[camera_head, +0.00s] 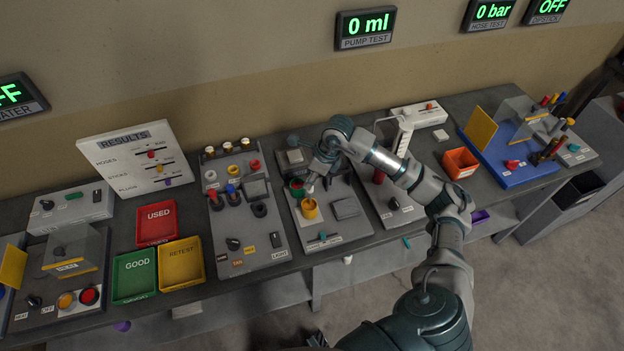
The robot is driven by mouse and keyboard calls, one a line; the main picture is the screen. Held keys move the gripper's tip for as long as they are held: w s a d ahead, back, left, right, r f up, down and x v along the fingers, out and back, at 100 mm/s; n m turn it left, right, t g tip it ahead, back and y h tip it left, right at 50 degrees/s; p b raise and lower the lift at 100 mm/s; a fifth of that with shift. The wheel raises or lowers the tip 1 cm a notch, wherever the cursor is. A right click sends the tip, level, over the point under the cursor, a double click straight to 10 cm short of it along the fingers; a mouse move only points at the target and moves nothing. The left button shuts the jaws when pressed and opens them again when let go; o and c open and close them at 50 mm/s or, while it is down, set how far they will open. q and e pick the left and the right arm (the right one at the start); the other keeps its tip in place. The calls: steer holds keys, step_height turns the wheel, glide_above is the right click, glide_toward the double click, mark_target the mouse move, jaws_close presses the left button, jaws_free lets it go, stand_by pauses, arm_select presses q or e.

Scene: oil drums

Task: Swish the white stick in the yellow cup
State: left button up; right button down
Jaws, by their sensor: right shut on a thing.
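The yellow cup (310,210) stands upright on the grey station panel (345,232) in the middle of the bench. My right gripper (312,178) points down just above and behind the cup. It is shut on the white stick (309,190), of which only a small pale part shows below the fingers. The stick's lower end is at the back rim of the cup; I cannot tell whether it is inside. My left gripper is not in view.
Red USED (156,242), green GOOD (152,254) and yellow RETEST (165,279) trays are at left. An orange bin (460,163) is at right.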

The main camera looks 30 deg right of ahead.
steer(key=shift+r+p, duration=1.85)
steer(key=shift+r, duration=1.35)
steer(key=shift+w+f, duration=0.1)
